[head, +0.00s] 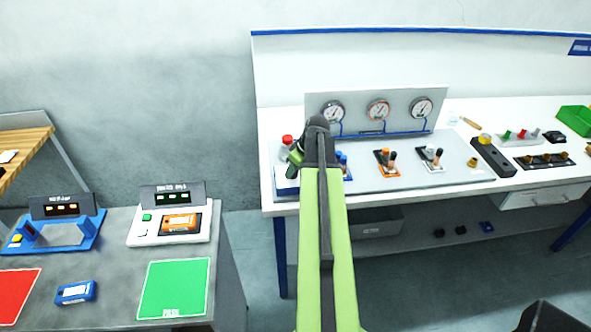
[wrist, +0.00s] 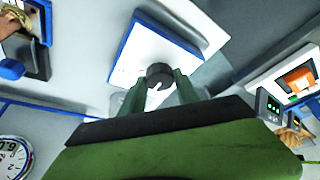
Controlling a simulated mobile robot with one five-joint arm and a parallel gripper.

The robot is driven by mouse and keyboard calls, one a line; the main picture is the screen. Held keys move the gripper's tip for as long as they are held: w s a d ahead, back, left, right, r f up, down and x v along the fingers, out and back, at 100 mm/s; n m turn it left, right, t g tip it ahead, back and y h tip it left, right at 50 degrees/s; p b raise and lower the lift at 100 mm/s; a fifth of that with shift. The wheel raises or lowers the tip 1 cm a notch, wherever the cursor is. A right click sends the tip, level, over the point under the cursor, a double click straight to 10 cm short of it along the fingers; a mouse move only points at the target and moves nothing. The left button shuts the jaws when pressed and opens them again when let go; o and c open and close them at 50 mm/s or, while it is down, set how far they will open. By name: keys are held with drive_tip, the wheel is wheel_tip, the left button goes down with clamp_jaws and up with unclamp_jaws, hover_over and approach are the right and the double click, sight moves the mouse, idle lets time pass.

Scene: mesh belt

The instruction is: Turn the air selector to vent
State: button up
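A dark round knob (wrist: 159,76) with a white pointer mark sits on a white plate with a blue edge (wrist: 125,65) in the wrist view; it appears to be the air selector. No lettering on the plate is readable. My gripper (wrist: 161,82) is open, with one green finger on each side of the knob and small gaps between. Whether either finger touches it is unclear. In the head view, my gripper (head: 295,160) is above the left end of the bench panel, over the blue-edged plate (head: 285,184). The arm hides the knob there.
A grey board with three gauges (head: 378,110) stands behind the panel. A red-topped fitting (head: 287,140) is close beside my gripper. Orange (head: 386,162) and white valve blocks (head: 430,158) stand to the right. A grey table with a green pad (head: 174,288) is at left.

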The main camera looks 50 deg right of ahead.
drive_tip(key=c, duration=0.5)
drive_tip(key=shift+d, duration=0.3)
drive_tip(key=shift+a, duration=0.25)
drive_tip(key=shift+a+m+h, duration=0.15)
drive_tip(key=shift+m+h, duration=0.15)
drive_tip(key=shift+m, duration=0.4)
drive_tip(key=m+h, duration=0.1)
drive_tip(key=m, duration=0.2)
drive_tip(key=shift+a, duration=0.1)
drive_tip(key=shift+m+g+h, duration=0.6)
drive_tip(key=shift+m+h, duration=0.2)
drive_tip(key=shift+m, duration=1.5)
